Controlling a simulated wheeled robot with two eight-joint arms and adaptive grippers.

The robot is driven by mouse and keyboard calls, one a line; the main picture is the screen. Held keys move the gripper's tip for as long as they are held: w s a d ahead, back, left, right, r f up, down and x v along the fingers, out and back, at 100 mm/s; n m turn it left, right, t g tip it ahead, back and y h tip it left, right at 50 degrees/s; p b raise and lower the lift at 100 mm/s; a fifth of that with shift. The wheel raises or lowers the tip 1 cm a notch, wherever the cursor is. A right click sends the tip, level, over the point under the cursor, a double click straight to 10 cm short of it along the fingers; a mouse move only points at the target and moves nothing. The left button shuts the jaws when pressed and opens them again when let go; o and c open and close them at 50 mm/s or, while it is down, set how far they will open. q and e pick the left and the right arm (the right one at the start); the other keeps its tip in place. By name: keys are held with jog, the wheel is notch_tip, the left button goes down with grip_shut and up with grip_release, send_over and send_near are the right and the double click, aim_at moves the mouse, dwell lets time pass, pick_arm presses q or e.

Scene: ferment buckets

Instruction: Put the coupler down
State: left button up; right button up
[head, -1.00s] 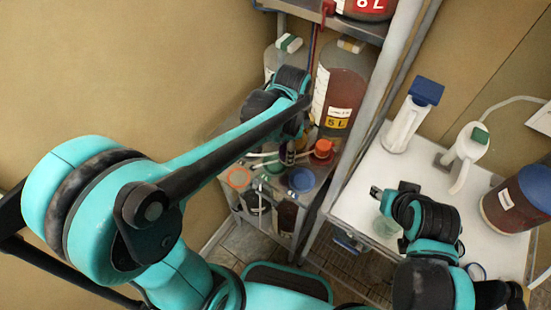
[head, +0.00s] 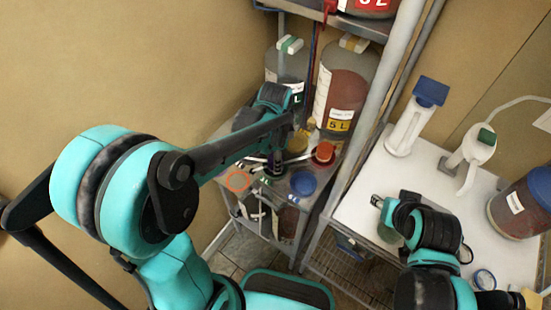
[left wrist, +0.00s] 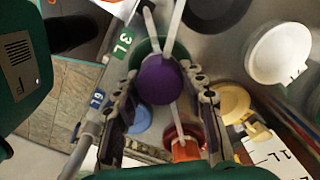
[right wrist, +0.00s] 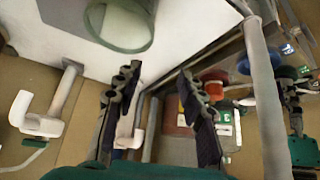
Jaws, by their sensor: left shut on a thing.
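My left gripper (left wrist: 162,95) is shut on the coupler (left wrist: 160,78), whose round purple end shows between the fingers in the left wrist view. White tubes (left wrist: 172,32) run up from beside the coupler. It is over a green lid (left wrist: 145,50); I cannot tell whether it touches the lid. In the head view the left gripper (head: 275,160) is low over the capped buckets, and the arm hides part of them. My right gripper (right wrist: 162,110) is open and empty; in the head view it is above the white table (head: 352,212).
A large 5 L bottle (head: 342,92) stands behind, and a shelf post (head: 372,90) is at the right. A glass vessel (right wrist: 122,22) is near the right gripper.

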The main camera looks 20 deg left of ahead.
pick_arm(q)
jog(key=o, duration=1.3)
jog(key=shift+r+p, duration=0.3)
jog(key=shift+r, duration=0.05)
notch_tip(320, 180, up, 11)
jog(key=p, duration=0.4)
jog(key=shift+s+a+r+n+t, duration=0.1)
jog(key=shift+s+a+n+t, duration=0.9)
jog(key=shift+s+n, duration=0.95)
jog(key=shift+s+a+n+t, duration=0.55)
jog(key=shift+s+n+t, duration=0.9)
jog(key=shift+n, duration=0.95)
jog(key=shift+s+a+r+n+t, duration=0.1)
jog(key=shift+s+a+n+t, duration=0.9)
jog(key=shift+s+n, duration=0.95)
jog(key=shift+w+d, duration=0.2)
jog(key=shift+w, duration=0.05)
jog(key=shift+s+f, duration=0.1)
jog(key=shift+s, duration=0.05)
